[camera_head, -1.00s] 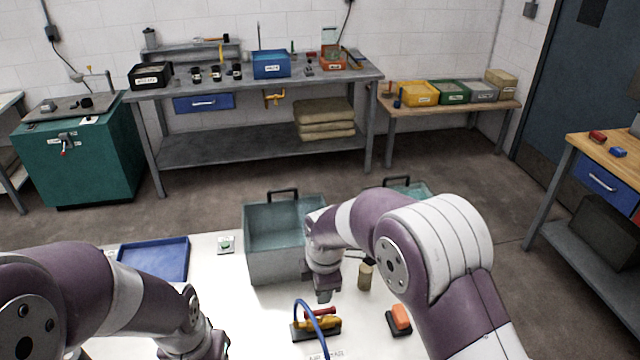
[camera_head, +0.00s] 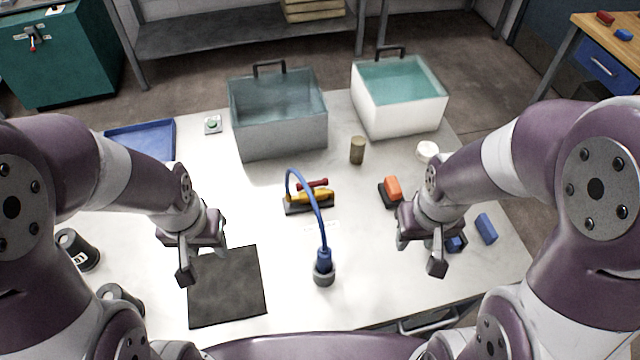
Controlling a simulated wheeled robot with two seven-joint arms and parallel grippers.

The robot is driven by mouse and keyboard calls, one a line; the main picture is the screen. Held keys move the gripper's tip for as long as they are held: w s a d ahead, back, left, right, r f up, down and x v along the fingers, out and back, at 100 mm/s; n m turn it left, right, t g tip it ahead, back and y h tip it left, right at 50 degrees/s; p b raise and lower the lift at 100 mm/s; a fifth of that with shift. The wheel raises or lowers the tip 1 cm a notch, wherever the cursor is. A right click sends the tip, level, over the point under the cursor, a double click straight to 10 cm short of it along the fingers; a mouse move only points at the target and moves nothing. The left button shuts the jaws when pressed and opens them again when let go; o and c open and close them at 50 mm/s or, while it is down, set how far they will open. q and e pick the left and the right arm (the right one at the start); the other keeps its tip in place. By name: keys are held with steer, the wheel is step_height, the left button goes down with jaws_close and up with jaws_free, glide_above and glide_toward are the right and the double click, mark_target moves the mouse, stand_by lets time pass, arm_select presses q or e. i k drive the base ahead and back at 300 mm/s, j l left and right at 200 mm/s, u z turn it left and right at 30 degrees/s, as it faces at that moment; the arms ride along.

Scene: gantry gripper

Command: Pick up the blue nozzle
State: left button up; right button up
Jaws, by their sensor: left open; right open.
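The blue nozzle (camera_head: 323,259) stands upright in a round grey holder (camera_head: 324,277) near the front middle of the white table. A blue hose (camera_head: 310,199) arches from its top back toward a yellow and red tool (camera_head: 312,196). My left gripper (camera_head: 204,257) is open and empty, left of the nozzle and above a dark mat (camera_head: 227,288). My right gripper (camera_head: 421,253) is open and empty, right of the nozzle. Neither gripper touches the nozzle.
A grey bin (camera_head: 280,138) and a white bin (camera_head: 400,113) stand at the table's back. A blue tray (camera_head: 141,139) lies back left. A brown cylinder (camera_head: 357,151), an orange block (camera_head: 393,187) and a blue block (camera_head: 486,229) are on the right.

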mark_target(324, 258)
steer(key=k+u, duration=0.1)
steer(key=u, duration=0.35)
steer(key=j+u, duration=0.1)
steer(key=u, duration=0.4)
steer(key=k+j+u, duration=0.1)
steer(key=u, duration=0.35)
steer(key=j+u, duration=0.1)
steer(key=u, duration=0.35)
steer(key=l+z, duration=0.1)
steer(key=z, duration=0.85)
steer(key=l+z, duration=0.15)
steer(key=z, duration=0.8)
steer(key=j+u, duration=0.3)
steer(key=j, duration=0.55)
steer(key=k, duration=0.05)
